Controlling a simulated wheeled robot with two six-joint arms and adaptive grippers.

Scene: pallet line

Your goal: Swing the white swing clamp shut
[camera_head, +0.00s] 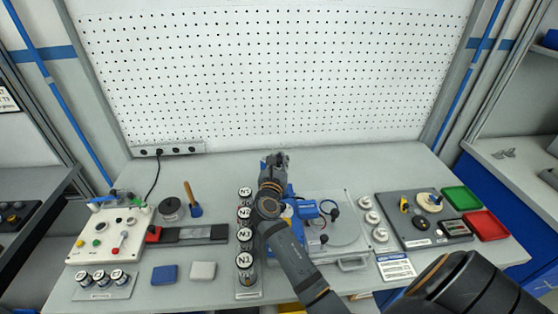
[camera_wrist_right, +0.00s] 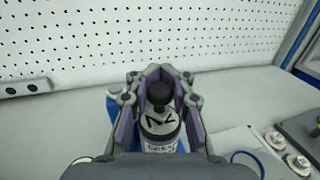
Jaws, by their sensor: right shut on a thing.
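My right gripper (camera_head: 275,160) reaches over the back middle of the bench. In the right wrist view its fingers (camera_wrist_right: 160,74) are closed around a grey cylinder (camera_wrist_right: 160,132) with a black knob on top and a dark-lettered label. The cylinder is upright between the fingers, and its lower part is hidden. I cannot clearly make out the white swing clamp. A blue fixture (camera_head: 308,209) on a pale plate (camera_head: 350,242) lies just right of my right arm, which hides part of it. My left gripper is not in view.
A row of labelled cylinders (camera_head: 246,260) stands left of my arm. A white control panel (camera_head: 88,252) is at the left. A dark board (camera_head: 399,208), a green tray (camera_head: 462,198) and a red tray (camera_head: 487,223) are at the right. The pegboard (camera_head: 270,75) rises behind.

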